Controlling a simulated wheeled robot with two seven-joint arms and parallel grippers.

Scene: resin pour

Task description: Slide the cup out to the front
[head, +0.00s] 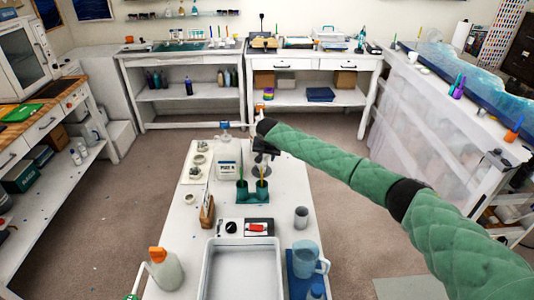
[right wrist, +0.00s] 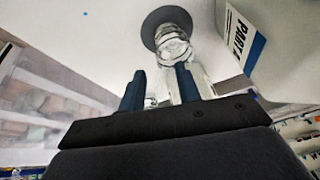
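A clear cup (right wrist: 172,42) stands by a dark round disc (right wrist: 158,18) on the white table, beyond my fingertips in the right wrist view. More clear plastic (right wrist: 203,82) shows beside the right-hand finger; I cannot tell whether it is a second cup. My right gripper (right wrist: 160,80) has its two dark fingers apart, with a gap between them and nothing visibly clamped. In the head view the right gripper (head: 262,150) is at the far part of the table, right of the white jug (head: 228,157); it largely hides the clear cup there.
Green holders with sticks (head: 252,192) stand nearer than the gripper. The jug's label (right wrist: 243,38) is close by in the wrist view. A grey cup (head: 301,218), a clear pitcher (head: 306,258) and a white tray (head: 242,268) are nearer the front. The table's right edge is close.

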